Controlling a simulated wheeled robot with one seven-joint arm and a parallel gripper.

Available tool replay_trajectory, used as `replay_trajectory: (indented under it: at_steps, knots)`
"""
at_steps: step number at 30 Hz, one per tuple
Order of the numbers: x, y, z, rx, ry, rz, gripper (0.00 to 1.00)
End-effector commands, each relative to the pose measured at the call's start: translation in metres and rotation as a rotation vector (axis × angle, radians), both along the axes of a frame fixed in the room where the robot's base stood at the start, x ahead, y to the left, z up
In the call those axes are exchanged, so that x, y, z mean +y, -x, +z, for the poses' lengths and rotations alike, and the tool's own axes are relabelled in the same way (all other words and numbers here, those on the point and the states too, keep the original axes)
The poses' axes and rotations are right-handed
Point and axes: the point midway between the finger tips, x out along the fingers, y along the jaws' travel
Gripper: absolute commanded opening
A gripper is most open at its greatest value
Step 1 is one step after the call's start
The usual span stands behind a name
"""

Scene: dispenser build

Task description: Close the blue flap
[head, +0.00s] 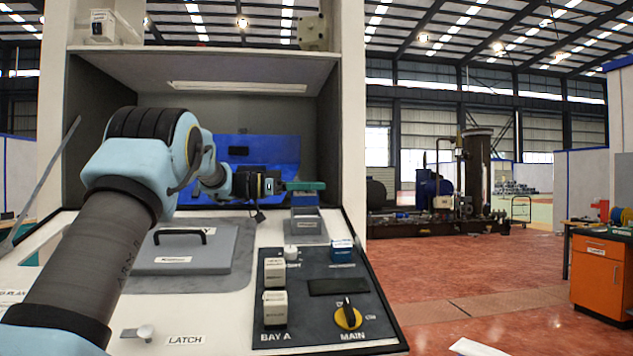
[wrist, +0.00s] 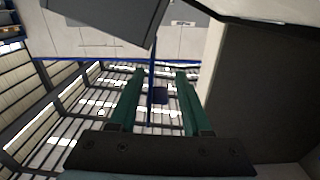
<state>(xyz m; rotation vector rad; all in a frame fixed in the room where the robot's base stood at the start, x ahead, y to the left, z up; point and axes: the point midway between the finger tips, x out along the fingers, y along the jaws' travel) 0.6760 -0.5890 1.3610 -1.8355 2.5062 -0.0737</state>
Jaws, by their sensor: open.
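The blue flap (head: 268,150) is a wide blue panel inside the grey bay, behind my arm, with a small dark piece on its face. My arm hides its left and lower parts, so I cannot tell its exact angle. My gripper (head: 306,186) is in front of the flap's lower right, pointing right, and looks apart from it. In the wrist view the two green fingers of my gripper (wrist: 160,75) are spread with nothing held between them. A thin blue upright line and a dark blue patch show beyond them; I cannot tell what they are.
A small blue-grey block on a grey stand (head: 308,225) is just below my gripper. The sloped console has a grey lid with a black handle (head: 182,236), white switches (head: 274,305) and a yellow knob (head: 348,317). The bay's right wall (head: 328,140) is close to my gripper.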

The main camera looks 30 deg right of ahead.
Motion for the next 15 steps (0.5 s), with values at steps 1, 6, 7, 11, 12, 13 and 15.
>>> replay_trajectory:
  at_steps: [1, 6, 7, 11, 12, 13, 15]
  knots:
    - [-0.0044, 0.0014, 0.0011, 0.001, 0.0, -0.001, 0.48]
    - [-0.0101, 0.0031, 0.0001, 0.0, -0.001, 0.001, 0.48]
    - [-0.0104, 0.0032, 0.0, -0.001, -0.001, 0.001, 0.48]
    - [-0.0103, 0.0031, -0.0003, -0.001, -0.001, 0.001, 0.48]
    - [-0.0103, 0.0031, -0.0003, -0.001, -0.001, 0.001, 0.48]
    - [-0.0102, 0.0031, -0.0002, -0.001, -0.001, 0.001, 0.47]
    - [-0.0102, 0.0031, -0.0002, -0.001, -0.001, 0.001, 0.39]
